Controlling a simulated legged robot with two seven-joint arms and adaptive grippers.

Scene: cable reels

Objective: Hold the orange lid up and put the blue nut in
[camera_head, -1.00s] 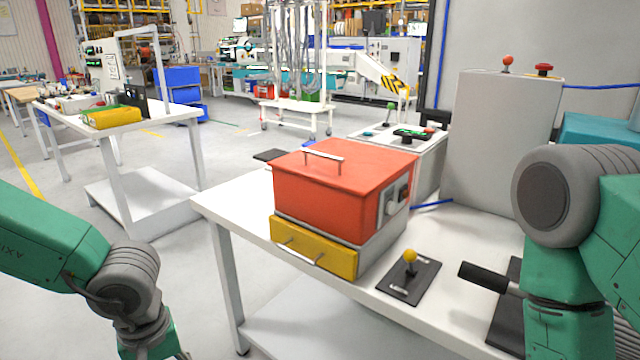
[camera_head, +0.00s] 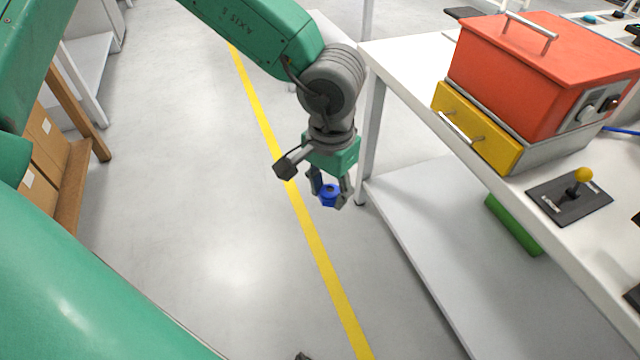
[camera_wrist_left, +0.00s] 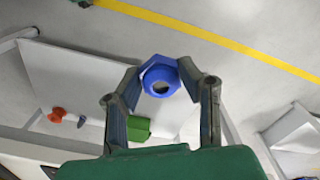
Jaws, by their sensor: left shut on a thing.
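My left gripper (camera_head: 328,192) is shut on the blue nut (camera_head: 329,196) and holds it in the air over the floor, left of the white table. In the left wrist view the blue nut (camera_wrist_left: 160,80) sits between the tips of both fingers, its round hole showing. The box with the orange lid (camera_head: 555,42) stands on the table at the upper right. The lid is down and has a metal handle on top. My right gripper is not in view.
The white table (camera_head: 408,76) has a lower shelf with a green object (camera_head: 513,224) on it. A yellow drawer (camera_head: 476,127) is under the orange box. A black plate with a yellow-knobbed lever (camera_head: 583,176) is to its right. Open floor with a yellow line (camera_head: 320,252) lies left.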

